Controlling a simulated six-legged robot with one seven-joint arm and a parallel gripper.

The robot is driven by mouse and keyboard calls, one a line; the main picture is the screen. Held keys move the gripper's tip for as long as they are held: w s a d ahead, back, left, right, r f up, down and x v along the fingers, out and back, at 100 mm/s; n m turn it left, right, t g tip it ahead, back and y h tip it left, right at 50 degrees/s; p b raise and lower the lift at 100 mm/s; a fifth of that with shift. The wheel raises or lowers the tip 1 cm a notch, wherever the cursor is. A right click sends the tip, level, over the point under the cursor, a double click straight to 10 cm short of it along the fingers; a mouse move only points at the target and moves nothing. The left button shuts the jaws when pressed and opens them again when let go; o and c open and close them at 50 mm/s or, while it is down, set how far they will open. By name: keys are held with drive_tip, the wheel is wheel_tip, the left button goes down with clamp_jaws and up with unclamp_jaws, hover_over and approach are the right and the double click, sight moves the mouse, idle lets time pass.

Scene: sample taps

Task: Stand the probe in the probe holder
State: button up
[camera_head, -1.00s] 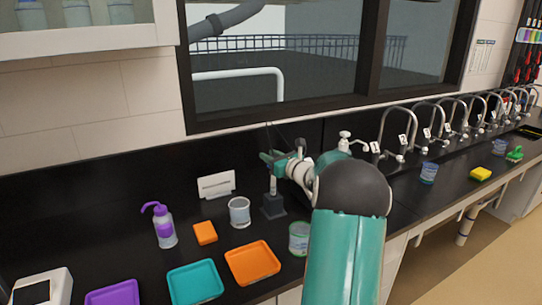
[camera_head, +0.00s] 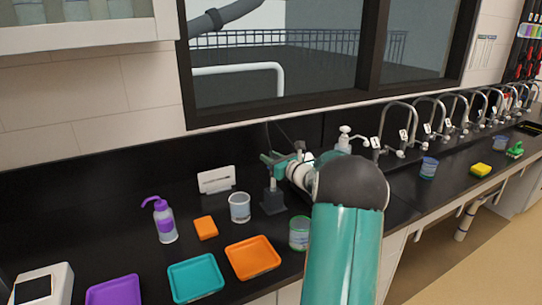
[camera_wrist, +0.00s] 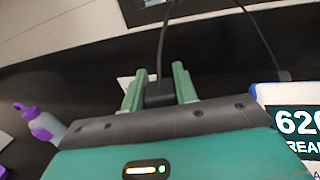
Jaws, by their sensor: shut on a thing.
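The probe holder (camera_head: 273,203) is a dark block on the black bench, left of my arm. The probe (camera_head: 273,184) stands upright above it as a short grey shaft, with its lower end at the top of the holder. I cannot tell how deep it sits. My gripper (camera_head: 274,161) is shut on the probe's upper part, over the holder. In the wrist view, the green fingers grip the probe's black top (camera_wrist: 158,96) from both sides, and a thin dark cable rises from it. The holder is hidden in the wrist view.
A clear beaker (camera_head: 239,208), orange block (camera_head: 205,228), purple-capped bottle (camera_head: 164,220) and white card stand (camera_head: 216,179) are at left. A green-banded cup (camera_head: 299,233) stands close to my arm. Orange (camera_head: 253,257) and teal (camera_head: 196,279) trays lie in front. Taps line the right.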

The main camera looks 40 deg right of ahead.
drive_tip(key=shift+f, duration=2.3)
drive_tip(key=o, duration=1.6)
drive_tip(key=s, duration=0.4)
drive_tip(key=s+r, duration=0.1)
drive_tip(key=s, duration=0.1)
drive_tip(key=shift+a, duration=0.25)
drive_tip(key=shift+s, duration=0.1)
